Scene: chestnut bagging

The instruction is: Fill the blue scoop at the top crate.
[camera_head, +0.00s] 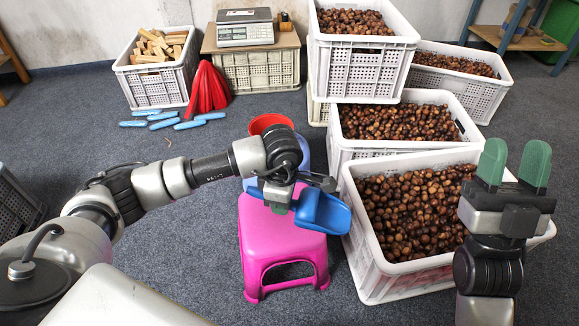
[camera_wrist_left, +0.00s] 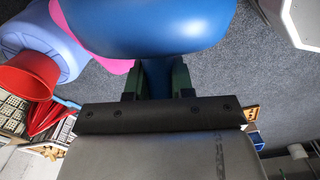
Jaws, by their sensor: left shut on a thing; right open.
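The blue scoop (camera_head: 322,212) is held by my left gripper (camera_head: 292,190) above the pink stool, close to the left wall of the front crate. It also shows large at the top of the left wrist view (camera_wrist_left: 150,22), with its handle between my left fingers (camera_wrist_left: 158,82). The scoop's inside is hard to make out, so I cannot tell whether it holds chestnuts. The top crate (camera_head: 362,72) is white, stacked at the back and full of chestnuts (camera_head: 352,21). My right gripper (camera_head: 514,165) is open and empty, pointing up at the right over the front crate's edge.
More white chestnut crates stand below, in the middle (camera_head: 345,150), in front (camera_head: 362,275) and at back right (camera_head: 480,98). A scale (camera_head: 245,27) stands at the back.

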